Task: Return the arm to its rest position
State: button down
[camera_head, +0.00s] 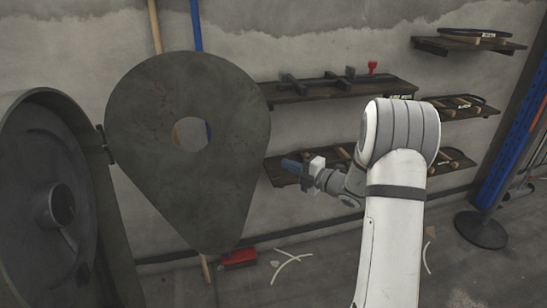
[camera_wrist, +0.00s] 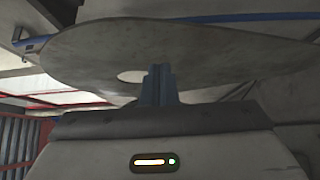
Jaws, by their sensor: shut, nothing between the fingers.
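My white and grey arm rises at the right of the head view and bends over toward the left. My gripper (camera_head: 292,165) is at its end, with blue fingers pointing left, in front of the wall shelves in the picture. In the wrist view my gripper (camera_wrist: 158,72) shows with its blue fingers together and nothing between them. A large grey teardrop-shaped plate with a round hole (camera_head: 150,110) stands to the left of my gripper. The plate also shows above the fingers in the wrist view (camera_wrist: 220,50). A gap separates the gripper from the plate in the head view.
A dark round machine part (camera_head: 40,170) stands at the far left. Shelves with tools (camera_head: 335,90) line the wall behind my arm. A blue post (camera_head: 515,140) and a dark round base (camera_head: 481,230) are at the right. A red object (camera_head: 239,258) lies on the floor.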

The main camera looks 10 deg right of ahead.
jog(key=s+a+r+n+g+h+p, duration=0.1)
jog(key=s+a+r+n+g+p, duration=0.3)
jog(key=s+n, duration=0.35)
jog(key=s+a+r+n+g+p, duration=0.3)
jog(key=s+r+n, duration=0.2)
jog(key=s+n, duration=0.25)
jog(key=s+a+r+n+g+h+p, duration=0.1)
jog(key=s+a+r+n+g+p, duration=0.3)
jog(key=s+n, duration=0.35)
jog(key=s+d+r+n+h+p, duration=0.4)
jog(key=s+n, duration=0.3)
jog(key=n, duration=0.4)
jog(key=s+d+r+n+h+p, duration=0.4)
jog(key=s+r+n+h+p, duration=0.1)
jog(key=n, duration=0.7)
notch_tip(320, 180, up, 2)
jog(key=shift+s+h+p, duration=0.35)
jog(key=shift+s+h, duration=0.25)
jog(key=shift+s, duration=0.3)
jog(key=shift+d, duration=0.1)
